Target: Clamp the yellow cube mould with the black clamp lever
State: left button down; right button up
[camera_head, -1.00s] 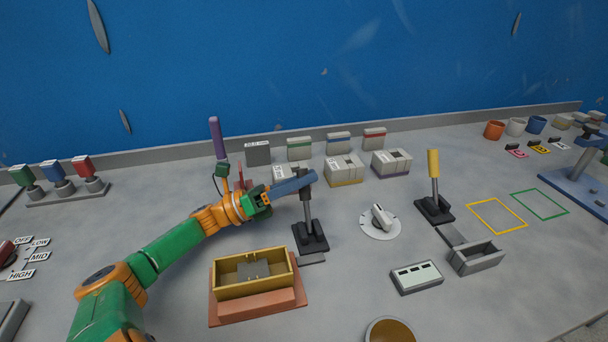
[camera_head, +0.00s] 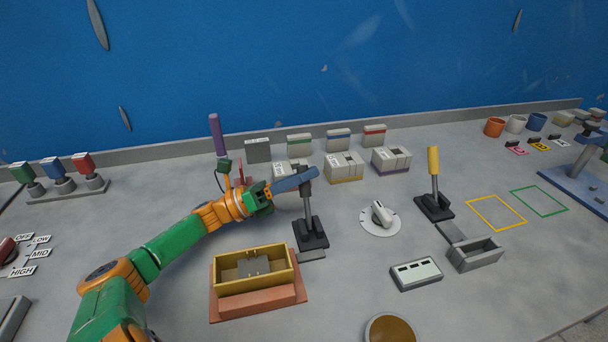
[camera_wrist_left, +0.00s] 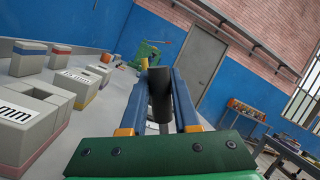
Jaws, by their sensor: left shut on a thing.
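The yellow cube mould (camera_head: 223,275) is an open box on a reddish base in the lower middle of the head view, with a grey piece inside. The black clamp lever (camera_head: 308,210) stands nearly upright on its dark base to the right of the mould, with a grey pad at the base's front. My left gripper (camera_head: 303,178) reaches in from the left, its blue fingers at the top of the lever. In the left wrist view the black handle (camera_wrist_left: 160,95) sits between the fingers, and the gripper is shut on it. My right gripper is not in view.
A yellow-handled lever (camera_head: 433,163) stands right, behind a grey open box (camera_head: 474,257). A white dial (camera_head: 380,220) and a display box (camera_head: 416,274) lie between. Labelled grey blocks (camera_head: 343,167) and a purple-handled lever (camera_head: 217,135) stand behind my arm.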

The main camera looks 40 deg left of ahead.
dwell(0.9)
pick_arm(q)
jog(key=s+d+m+g, duration=0.1)
jog(key=m, duration=0.1)
jog(key=s+d+m+h+b, duration=0.1)
jog(key=m, duration=0.2)
jog(key=s+d+r+m+g+h, duration=0.1)
jog(key=d+m, duration=0.1)
jog(key=shift+m+g+b, duration=0.3)
jog(key=shift+b, duration=0.05)
jog(key=shift+s+r, duration=0.1)
jog(key=shift+r, duration=0.05)
jog(key=c, duration=0.7)
grip_release()
jog(key=shift+o, duration=0.2)
jog(key=shift+s+a, duration=0.1)
jog(key=shift+a, duration=0.05)
jog(key=s+a+b, duration=0.2)
jog(key=s+a, duration=0.6)
jog(key=a, duration=0.1)
jog(key=shift+s+a, duration=0.2)
jog(key=shift+a, duration=0.2)
